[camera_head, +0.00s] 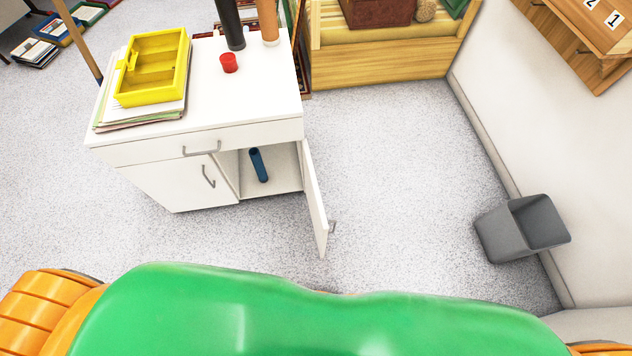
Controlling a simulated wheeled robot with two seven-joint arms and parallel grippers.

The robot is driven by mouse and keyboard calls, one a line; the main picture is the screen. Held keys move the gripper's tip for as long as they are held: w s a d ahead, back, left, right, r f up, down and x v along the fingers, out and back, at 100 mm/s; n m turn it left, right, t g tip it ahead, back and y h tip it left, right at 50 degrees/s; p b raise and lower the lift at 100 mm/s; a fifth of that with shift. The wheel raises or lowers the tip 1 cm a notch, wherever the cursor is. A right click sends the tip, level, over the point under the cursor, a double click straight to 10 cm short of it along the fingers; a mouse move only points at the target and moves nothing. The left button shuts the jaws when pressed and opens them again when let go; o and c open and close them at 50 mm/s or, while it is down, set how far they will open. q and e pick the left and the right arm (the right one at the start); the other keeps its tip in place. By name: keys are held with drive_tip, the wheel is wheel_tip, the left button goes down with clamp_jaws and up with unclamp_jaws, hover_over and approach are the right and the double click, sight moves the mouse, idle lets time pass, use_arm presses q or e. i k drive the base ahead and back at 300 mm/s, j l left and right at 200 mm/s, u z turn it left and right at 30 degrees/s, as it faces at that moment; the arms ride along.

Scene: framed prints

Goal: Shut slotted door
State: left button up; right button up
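A white cabinet (200,150) stands ahead, left of the middle. Its right door (315,200) stands open, swung out toward me, with a small metal handle (332,227) on its right-hand face near the free edge. I cannot make out slots in this door. The left door (172,184) is closed and has a curved handle (208,176). A blue cylinder (259,165) is inside the open compartment. Neither of my grippers is in view; only my green body and orange shoulder parts show at the bottom.
On the cabinet top are a yellow tray (186,75) on papers, a red cap (229,63) and dark and brown cylinders. A grey bin (510,235) stands by the right wall. A wooden bench (380,65) is behind. The carpet right of the door is clear.

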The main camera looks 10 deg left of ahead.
sight(319, 204)
drive_tip(key=l+u, duration=0.8)
drive_tip(key=l, duration=0.25)
drive_tip(key=k+l+u, duration=0.1)
drive_tip(key=l+u, duration=0.25)
drive_tip(key=k+l+u, duration=0.2)
drive_tip(key=l+u, duration=0.2)
drive_tip(key=l, duration=0.2)
